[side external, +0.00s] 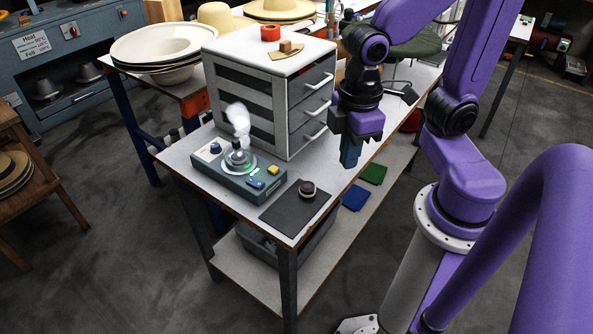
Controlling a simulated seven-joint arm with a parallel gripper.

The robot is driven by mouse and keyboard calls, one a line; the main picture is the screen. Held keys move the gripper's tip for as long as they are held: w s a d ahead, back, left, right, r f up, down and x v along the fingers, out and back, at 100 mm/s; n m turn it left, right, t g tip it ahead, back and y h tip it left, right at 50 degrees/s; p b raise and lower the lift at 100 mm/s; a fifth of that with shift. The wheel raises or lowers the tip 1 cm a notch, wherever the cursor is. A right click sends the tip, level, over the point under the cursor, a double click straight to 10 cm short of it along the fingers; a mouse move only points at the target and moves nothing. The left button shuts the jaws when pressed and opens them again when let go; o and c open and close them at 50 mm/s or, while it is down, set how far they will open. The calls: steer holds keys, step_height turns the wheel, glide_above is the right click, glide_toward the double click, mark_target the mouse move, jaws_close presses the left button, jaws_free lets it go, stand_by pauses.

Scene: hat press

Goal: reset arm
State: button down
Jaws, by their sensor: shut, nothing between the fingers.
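My gripper (350,152) points down over the right part of the workbench (180,158), in front of the drawer cabinet. It is shut with nothing between the fingers, and it looks apart from everything near it. My purple arm fills the right side of the view. A grey-blue control box (238,180) stands on the bench, with a round metal fitting on top, white steam (239,120) rising from it, and blue and yellow switches. A dark round knob-like object (307,189) stands on a black mat (288,214) at the bench's front right.
The white drawer cabinet (285,72) stands close left of my gripper, with red tape (270,32) and a small wooden piece on top. Pale hat shapes (160,45) sit on the table behind. Green (373,174) and blue cloths lie on the lower shelf.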

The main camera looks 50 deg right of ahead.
steer(key=shift+n, duration=0.6)
steer(key=s, duration=0.1)
steer(key=s+d, duration=0.1)
steer(key=s, duration=0.2)
steer(key=shift+s+d+r, duration=0.2)
steer(key=shift+s+d, duration=0.1)
steer(key=shift+s, duration=0.05)
